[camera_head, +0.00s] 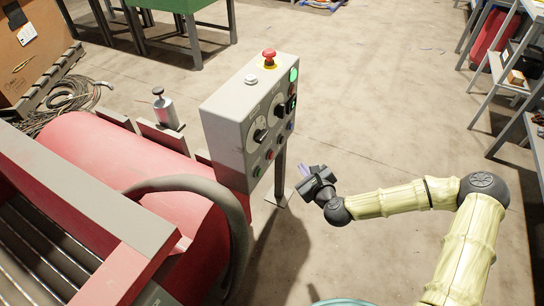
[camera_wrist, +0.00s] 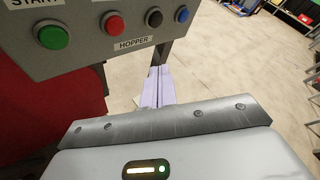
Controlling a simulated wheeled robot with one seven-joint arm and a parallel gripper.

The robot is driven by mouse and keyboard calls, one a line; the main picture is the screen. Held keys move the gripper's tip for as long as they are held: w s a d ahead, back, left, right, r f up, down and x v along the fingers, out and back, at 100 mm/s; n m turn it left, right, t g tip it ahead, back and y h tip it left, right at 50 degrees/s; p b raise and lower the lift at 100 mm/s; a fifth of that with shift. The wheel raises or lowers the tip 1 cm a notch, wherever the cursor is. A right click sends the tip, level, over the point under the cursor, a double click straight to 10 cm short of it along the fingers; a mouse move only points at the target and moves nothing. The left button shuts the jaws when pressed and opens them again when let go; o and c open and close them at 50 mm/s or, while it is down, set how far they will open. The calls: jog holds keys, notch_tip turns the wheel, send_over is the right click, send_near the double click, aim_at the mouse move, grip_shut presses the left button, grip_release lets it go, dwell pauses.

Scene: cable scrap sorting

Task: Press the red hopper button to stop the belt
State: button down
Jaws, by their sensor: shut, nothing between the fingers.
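The grey control box (camera_head: 222,128) stands on a post left of my arm. The red hopper button (camera_wrist: 113,23) sits on its front face, above the HOPPER label (camera_wrist: 133,42) in the wrist view. In the head view it is a small red dot (camera_head: 269,155) in the lower button row. My gripper (camera_head: 303,169) has its pale lilac fingers together and holds nothing. It is in front of and to the right of the panel, apart from it. In the wrist view the fingers (camera_wrist: 153,88) show below and right of the red button.
Beside the red button are a green START button (camera_wrist: 27,37), a black button (camera_wrist: 154,18) and a blue button (camera_wrist: 182,14). A red mushroom button (camera_head: 269,55) tops the box. Red machinery (camera_head: 120,165) fills the left; shelving (camera_head: 500,75) stands right. Open floor lies between.

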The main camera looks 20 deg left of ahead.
jog(key=a, duration=0.7)
jog(key=shift+w+a, duration=0.3)
dwell(1.8)
jog(key=shift+a, duration=0.4)
jog(key=shift+a, duration=0.45)
dwell(0.6)
dwell(0.3)
jog(key=shift+d, duration=0.9)
jog(key=shift+d, duration=0.1)
jog(key=shift+s+d+p, duration=0.15)
jog(key=shift+d+p, duration=0.1)
jog(key=shift+d, duration=0.95)
jog(key=shift+s+d+p, duration=0.1)
jog(key=shift+d+p, duration=0.15)
jog(key=shift+d, duration=0.95)
